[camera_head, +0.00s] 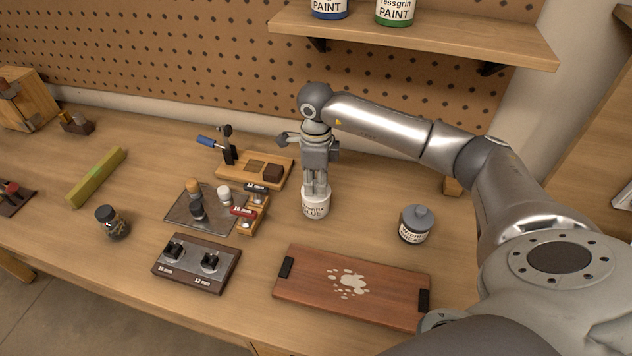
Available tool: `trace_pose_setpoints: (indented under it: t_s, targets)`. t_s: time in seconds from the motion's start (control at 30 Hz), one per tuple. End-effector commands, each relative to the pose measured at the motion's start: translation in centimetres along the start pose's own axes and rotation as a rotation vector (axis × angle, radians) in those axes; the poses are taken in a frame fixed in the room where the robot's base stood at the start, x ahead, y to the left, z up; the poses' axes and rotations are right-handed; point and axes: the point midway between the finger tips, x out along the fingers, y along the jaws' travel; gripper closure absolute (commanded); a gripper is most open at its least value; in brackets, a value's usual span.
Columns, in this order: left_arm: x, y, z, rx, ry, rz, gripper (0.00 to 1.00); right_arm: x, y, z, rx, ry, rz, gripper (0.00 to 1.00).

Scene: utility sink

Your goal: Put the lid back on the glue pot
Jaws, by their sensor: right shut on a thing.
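The white glue pot (316,207), with dark lettering that reads GLUE, stands upright on the workbench near the middle of the view. My right gripper (316,191) points straight down at the top of this pot. Its fingers are close together, narrower than the pot, and shut on the lid at the pot's mouth. The fingers hide most of the lid, so I cannot tell whether it is seated flat on the rim. My left gripper is not in view.
A grey-lidded jar (415,224) stands right of the pot. A reddish board (350,286) with black end pieces lies in front. A wooden holder (256,170), metal tray (200,205) and dark switch block (197,263) are left. A shelf (420,37) with paint cans hangs above.

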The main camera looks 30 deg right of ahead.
Motion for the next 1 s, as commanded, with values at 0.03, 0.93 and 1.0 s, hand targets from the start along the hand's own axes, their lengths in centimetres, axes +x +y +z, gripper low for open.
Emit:
trace_pose_setpoints:
  t_s: [0.03,0.93,1.0]
  targets:
    - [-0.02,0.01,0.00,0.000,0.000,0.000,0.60,-0.04,-0.01,0.00,0.000,0.000,0.000,0.97]
    - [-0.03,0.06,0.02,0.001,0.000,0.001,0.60,-0.03,0.01,0.02,0.000,-0.001,0.000,0.34]
    - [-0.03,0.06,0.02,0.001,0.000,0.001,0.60,-0.03,0.01,0.02,0.000,-0.001,0.000,0.34]
